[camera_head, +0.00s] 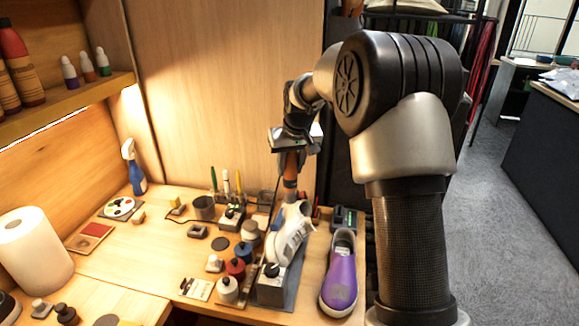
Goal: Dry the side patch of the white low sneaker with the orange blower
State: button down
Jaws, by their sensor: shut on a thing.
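The white low sneaker (287,236) stands tilted on a grey stand toward the right of the wooden table, its side facing right. My gripper (291,151) is above and just behind it, pointing down. It is shut on the orange blower (290,172), which hangs down with its dark lower end close to the sneaker's top. I cannot tell whether the blower touches the shoe. The side patch cannot be made out clearly at this size.
A purple shoe (340,274) lies right of the sneaker. Several small jars, including a red one (235,268), crowd the left side. A blue spray bottle (133,168) and a paper roll (35,252) stand further left. The table's middle left is mostly clear.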

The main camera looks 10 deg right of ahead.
jog(key=shift+w+d, duration=0.1)
jog(key=shift+w, duration=0.1)
jog(key=shift+s+a+b, duration=0.25)
jog(key=shift+s+b, duration=0.1)
jog(key=shift+s, duration=0.3)
jog(key=shift+s+a+b, duration=0.3)
jog(key=shift+s+b, duration=0.05)
jog(key=shift+s, duration=0.25)
jog(key=shift+s+a+b, duration=0.25)
jog(key=shift+s+b, duration=0.1)
jog(key=shift+s, duration=0.3)
notch_tip(320, 180, up, 7)
jog(key=p, duration=0.5)
jog(key=shift+s+f, duration=0.1)
dwell(0.7)
